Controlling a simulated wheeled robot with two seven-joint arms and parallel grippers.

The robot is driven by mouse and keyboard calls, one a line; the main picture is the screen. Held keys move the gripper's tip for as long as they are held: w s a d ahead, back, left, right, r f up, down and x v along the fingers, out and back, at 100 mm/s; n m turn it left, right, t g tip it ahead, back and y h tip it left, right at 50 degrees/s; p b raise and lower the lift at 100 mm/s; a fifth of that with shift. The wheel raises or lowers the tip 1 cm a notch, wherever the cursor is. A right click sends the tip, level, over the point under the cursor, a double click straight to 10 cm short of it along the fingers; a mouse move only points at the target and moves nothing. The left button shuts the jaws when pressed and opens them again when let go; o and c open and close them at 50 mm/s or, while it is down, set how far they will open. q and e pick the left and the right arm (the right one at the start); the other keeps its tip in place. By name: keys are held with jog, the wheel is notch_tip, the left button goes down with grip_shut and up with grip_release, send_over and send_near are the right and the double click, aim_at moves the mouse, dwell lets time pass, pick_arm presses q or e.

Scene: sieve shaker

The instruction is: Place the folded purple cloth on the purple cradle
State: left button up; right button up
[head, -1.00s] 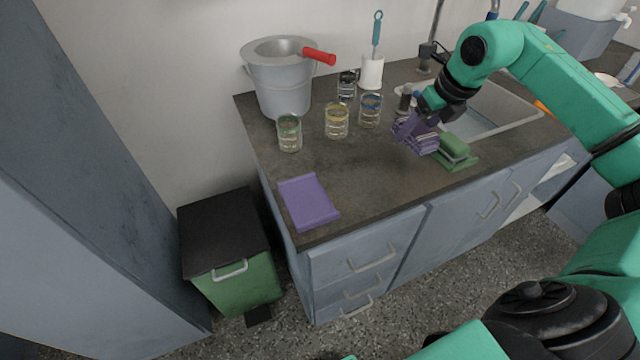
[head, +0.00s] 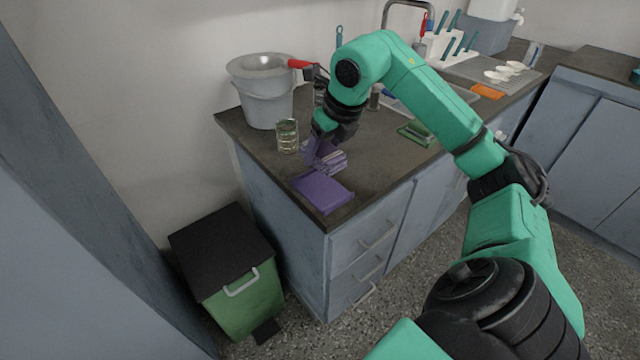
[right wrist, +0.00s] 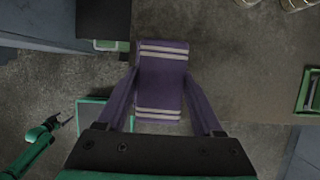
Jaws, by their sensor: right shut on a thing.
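The folded purple cloth (head: 336,160) has white stripes. My right gripper (head: 322,150) is shut on it and holds it over the front left part of the counter. In the right wrist view the cloth (right wrist: 162,80) sits between the two purple fingers. The purple cradle (head: 325,194) lies flat near the counter's front edge, just below the cloth in the head view; the cloth and gripper hide its far part. Whether cloth and cradle touch, I cannot tell. My left gripper (right wrist: 61,121) is small at the lower left of the right wrist view; its opening is unclear.
A glass beaker (head: 287,136) stands close to the left of my right gripper. A grey bucket (head: 266,100) stands behind it. A green cradle (head: 412,134) lies to the right near the sink. A green bin (head: 250,300) with a black lid stands on the floor left of the counter.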

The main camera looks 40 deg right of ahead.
aim_at(334, 157)
notch_tip(334, 157, down, 7)
jog(key=shift+f+b, duration=0.2)
jog(key=shift+b, duration=0.5)
jog(key=shift+f, duration=0.35)
pick_arm(q)
jog(key=shift+a+f, duration=0.25)
jog(key=shift+f, duration=0.35)
jog(key=shift+a+f, duration=0.25)
jog(key=shift+f, duration=0.3)
pick_arm(e)
jog(key=shift+f, duration=0.2)
pick_arm(q)
jog(key=shift+f, duration=0.15)
pick_arm(e)
jog(key=o, duration=1.2)
jog(key=shift+r, duration=0.1)
jog(key=shift+r, duration=0.3)
pick_arm(q)
jog(key=shift+r, duration=0.2)
pick_arm(e)
jog(key=v, duration=1.1)
jog(key=shift+s+a+r, duration=0.1)
jog(key=shift+s+r, duration=0.2)
